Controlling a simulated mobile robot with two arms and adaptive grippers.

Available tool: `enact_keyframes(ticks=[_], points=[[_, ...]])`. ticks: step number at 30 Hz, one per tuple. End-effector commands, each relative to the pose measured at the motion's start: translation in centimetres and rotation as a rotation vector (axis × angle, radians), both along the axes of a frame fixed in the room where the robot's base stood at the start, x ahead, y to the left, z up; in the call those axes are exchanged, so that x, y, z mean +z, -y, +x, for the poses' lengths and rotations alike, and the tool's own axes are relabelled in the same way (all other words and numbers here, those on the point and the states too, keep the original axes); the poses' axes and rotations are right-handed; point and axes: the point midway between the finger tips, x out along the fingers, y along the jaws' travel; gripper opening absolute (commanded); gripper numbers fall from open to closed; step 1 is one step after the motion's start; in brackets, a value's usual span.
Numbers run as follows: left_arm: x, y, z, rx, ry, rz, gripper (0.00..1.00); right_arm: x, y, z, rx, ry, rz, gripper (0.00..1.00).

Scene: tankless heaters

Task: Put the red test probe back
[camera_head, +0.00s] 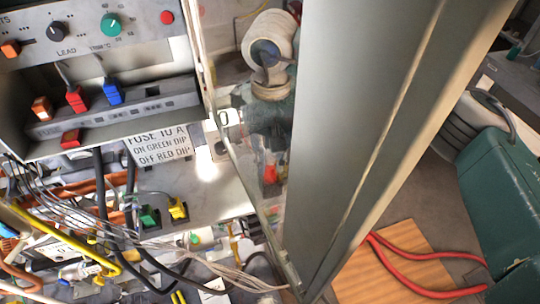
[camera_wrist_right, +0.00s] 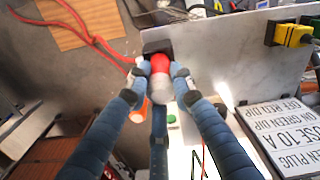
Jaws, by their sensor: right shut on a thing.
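A red cable (camera_wrist_right: 98,42) runs up to near the fingertips. My left gripper is not in view.
A tall grey panel (camera_head: 365,120) stands right of the gripper. A control box (camera_head: 110,45) with knobs is at upper left, above a sign (camera_head: 160,146) and tangled wires. A green case (camera_head: 500,200) and wooden board (camera_head: 385,265) lie at right.

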Motion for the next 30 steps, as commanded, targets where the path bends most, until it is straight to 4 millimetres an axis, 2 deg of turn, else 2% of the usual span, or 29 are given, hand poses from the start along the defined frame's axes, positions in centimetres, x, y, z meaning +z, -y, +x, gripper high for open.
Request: enact_keyframes(ticks=[2,13,14,16,17,25,28,30], points=[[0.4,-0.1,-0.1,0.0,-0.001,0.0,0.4,-0.6,0.0,-0.1,0.001,-0.001,0.001,0.06],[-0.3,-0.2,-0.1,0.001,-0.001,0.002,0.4,-1.1,0.0,0.0,0.001,0.002,0.001,0.06],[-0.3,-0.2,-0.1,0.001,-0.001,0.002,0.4,-1.0,0.0,0.0,0.001,0.002,0.001,0.24],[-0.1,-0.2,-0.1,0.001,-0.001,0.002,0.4,-0.9,0.0,0.0,0.0,0.001,0.001,0.38],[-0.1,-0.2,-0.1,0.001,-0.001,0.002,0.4,-0.9,0.0,0.0,0.0,0.001,0.001,0.41],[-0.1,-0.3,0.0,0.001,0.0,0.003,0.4,-0.9,0.0,0.0,0.0,0.001,0.001,0.41],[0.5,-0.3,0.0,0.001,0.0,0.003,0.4,-0.4,0.0,0.0,0.001,0.001,0.001,0.41],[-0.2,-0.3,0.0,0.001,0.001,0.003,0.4,0.0,-0.1,0.1,0.0,0.005,0.002,0.41]])
